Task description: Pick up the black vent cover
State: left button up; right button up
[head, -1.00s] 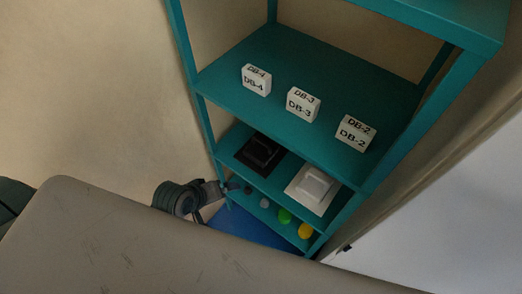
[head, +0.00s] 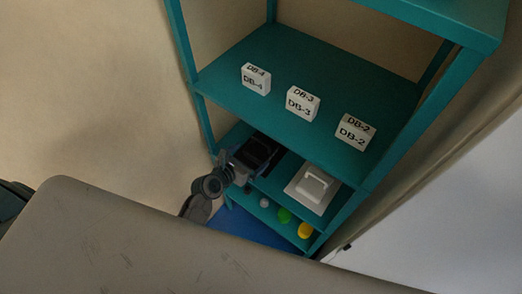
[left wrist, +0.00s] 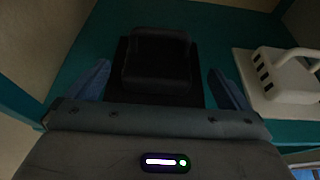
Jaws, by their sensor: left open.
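The black vent cover (head: 262,146) lies on a teal shelf, left of a white vent cover (head: 313,187). In the left wrist view the black vent cover (left wrist: 157,65) is straight ahead, its raised block lying between my fingers. My left gripper (head: 243,161) is at the shelf's front edge and partly hides the cover in the head view. In the left wrist view the left gripper (left wrist: 160,85) is open, with one blue finger on either side of the cover. I cannot tell whether the fingers touch it. My right gripper is out of view.
The white vent cover (left wrist: 275,80) is close to the right finger. The shelf above (head: 300,50) holds white blocks marked DB-4 (head: 256,80), DB-3 (head: 302,103) and DB-2 (head: 355,132). Green (head: 284,215) and yellow (head: 305,230) round parts sit on the shelf below.

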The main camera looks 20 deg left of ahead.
aim_at(259, 149)
pick_arm(q)
jog(key=x, duration=0.8)
jog(key=shift+a+f+b, duration=0.1)
jog(key=shift+f+b, duration=0.3)
jog(key=shift+s+r, duration=0.1)
jog(key=c, duration=0.9)
